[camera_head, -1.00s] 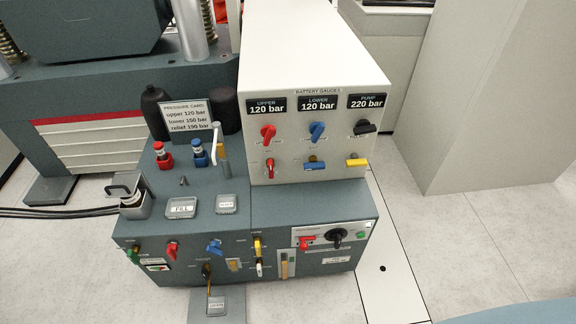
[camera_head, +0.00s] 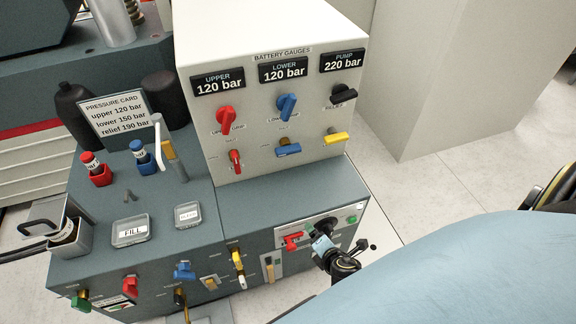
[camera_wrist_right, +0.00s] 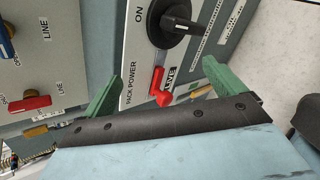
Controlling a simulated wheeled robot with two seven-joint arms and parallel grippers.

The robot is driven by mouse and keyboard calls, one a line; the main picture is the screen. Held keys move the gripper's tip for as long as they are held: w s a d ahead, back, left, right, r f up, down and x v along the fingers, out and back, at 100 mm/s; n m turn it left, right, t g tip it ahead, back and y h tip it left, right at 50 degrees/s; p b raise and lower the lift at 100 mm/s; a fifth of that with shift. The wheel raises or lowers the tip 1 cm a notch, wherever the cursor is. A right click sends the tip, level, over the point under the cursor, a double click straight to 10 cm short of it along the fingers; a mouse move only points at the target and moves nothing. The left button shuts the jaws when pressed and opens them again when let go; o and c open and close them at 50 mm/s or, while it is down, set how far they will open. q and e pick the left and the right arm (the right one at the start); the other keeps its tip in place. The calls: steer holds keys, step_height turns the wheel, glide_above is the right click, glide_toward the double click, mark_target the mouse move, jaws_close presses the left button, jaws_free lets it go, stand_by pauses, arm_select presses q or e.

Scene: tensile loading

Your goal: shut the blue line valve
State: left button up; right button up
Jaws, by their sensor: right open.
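The blue line valve (camera_head: 288,150) is on the white gauge panel, under the LOWER 120 bar gauge. Its blue handle lies roughly horizontal. My left gripper is not in view.
A larger blue knob (camera_head: 286,107) sits above the blue valve, and a yellow handle (camera_head: 337,138) is to its right. The pack power panel (camera_head: 347,226) has a red switch (camera_wrist_right: 161,88) and a black knob (camera_wrist_right: 175,23). Several valves line the cabinet front.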

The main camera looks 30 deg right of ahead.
steer(key=w+r+n+t+b, duration=0.1)
steer(key=w+r+n, duration=0.1)
steer(key=w+r+n+t+b, duration=0.1)
steer(key=w+r+n, duration=0.1)
steer(key=w+d+r+n+t+b, duration=0.1)
steer(key=w+r+n, duration=0.1)
steer(key=w, duration=0.1)
steer(key=shift+r+t+h, duration=0.15)
steer(key=shift+t+h, duration=0.15)
steer(key=shift+h, duration=0.1)
steer(key=n+t+b, duration=0.4)
steer(key=n, duration=0.3)
glide_toward(290, 154)
steer(key=b+x, duration=0.1)
steer(key=x, duration=0.8)
steer(key=shift+w+r, duration=0.1)
steer(key=shift+w, duration=0.3)
steer(key=shift+w+d+b, duration=0.25)
steer(key=shift+w+b, duration=0.1)
steer(key=shift+w, duration=0.35)
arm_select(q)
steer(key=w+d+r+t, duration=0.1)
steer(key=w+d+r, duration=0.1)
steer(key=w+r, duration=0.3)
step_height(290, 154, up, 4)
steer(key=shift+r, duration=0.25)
arm_select(e)
steer(key=shift+c, duration=0.2)
steer(key=c, duration=0.9)
